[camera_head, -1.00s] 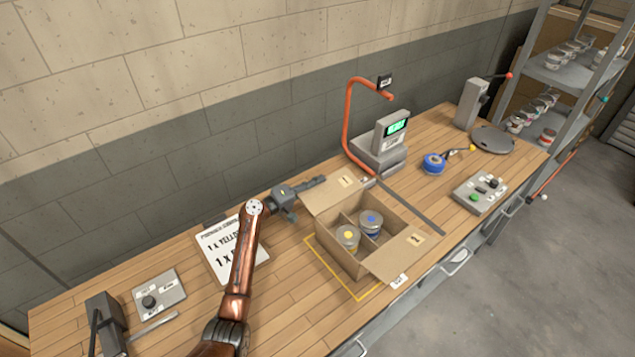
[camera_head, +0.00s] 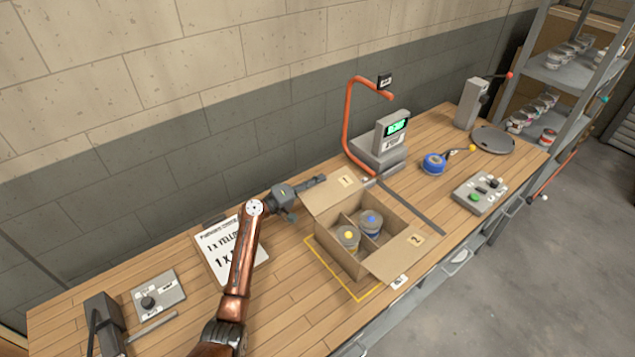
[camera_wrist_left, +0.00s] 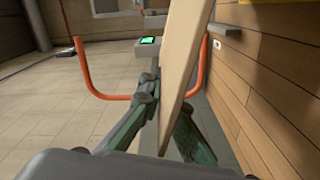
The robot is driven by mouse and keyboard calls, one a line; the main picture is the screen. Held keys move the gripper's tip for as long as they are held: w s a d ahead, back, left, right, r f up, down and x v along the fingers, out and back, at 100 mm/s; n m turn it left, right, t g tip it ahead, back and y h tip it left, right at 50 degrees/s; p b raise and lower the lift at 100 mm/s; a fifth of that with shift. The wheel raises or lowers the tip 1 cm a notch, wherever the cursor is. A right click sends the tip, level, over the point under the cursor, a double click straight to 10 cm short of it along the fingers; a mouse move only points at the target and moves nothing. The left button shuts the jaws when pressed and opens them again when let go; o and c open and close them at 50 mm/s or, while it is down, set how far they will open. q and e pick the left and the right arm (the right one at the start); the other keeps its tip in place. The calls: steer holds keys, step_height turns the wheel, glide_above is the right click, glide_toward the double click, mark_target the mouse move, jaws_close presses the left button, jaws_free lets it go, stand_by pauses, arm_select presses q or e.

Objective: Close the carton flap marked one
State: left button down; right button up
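The open cardboard carton (camera_head: 345,258) stands on the bench. Its flap marked 1 (camera_head: 330,194) is on the far left side and leans outward, open. The flap marked 2 (camera_head: 393,262) is open on the near right side. My left gripper (camera_head: 316,183) is at the outer, far edge of flap 1. In the left wrist view, the flap (camera_wrist_left: 186,70) shows nearly edge-on, close to the fingers (camera_wrist_left: 165,115), and partly hides one. Whether they touch or grip it is unclear. My right gripper is not in view.
Tins with yellow (camera_head: 348,237) and blue (camera_head: 371,222) marks stand inside the carton. A scale (camera_head: 378,153) and an orange curved stand (camera_head: 348,120) are behind it. A printed sheet (camera_head: 215,250) lies left. Bare bench surrounds the carton's front left.

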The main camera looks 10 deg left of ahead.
arm_select(q)
steer(key=m, duration=0.1)
steer(key=r+m+b, duration=0.1)
steer(key=shift+s+d+m, duration=0.2)
steer(key=shift+s+m, duration=0.1)
steer(key=shift+s+d+r+m+b, duration=0.2)
steer(key=shift+r+m+b, duration=0.1)
steer(key=shift+r+m, duration=0.15)
steer(key=shift+d+r, duration=0.1)
steer(key=shift+s, duration=0.1)
stand_by(0.7)
steer(key=c, duration=2.2)
jaws_free()
steer(key=shift+d, duration=0.1)
steer(key=shift+r, duration=0.1)
steer(key=shift+r, duration=0.2)
step_height(320, 180, up, 10)
steer(key=shift+f, duration=0.2)
